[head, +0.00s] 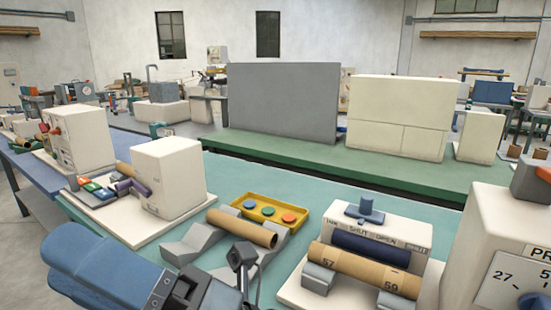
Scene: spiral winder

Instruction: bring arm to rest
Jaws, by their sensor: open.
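My blue-grey arm (125,275) reaches in from the lower left. My gripper (243,268) is at its end, dark, low in the picture and partly cut off by the bottom edge. It is open, and I see nothing held in it. It is in front of a brown cardboard tube (242,228) that lies across two grey wedge-shaped rests (190,243). How high the gripper is above the bench is hard to tell.
The teal bench (240,180) holds a yellow tray (262,209) with coloured discs, a winder (385,228) with a brown tube (365,268) across its front, and a white dial box (495,235) at right. A white block machine (168,178) stands left. Little bench is free near the gripper.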

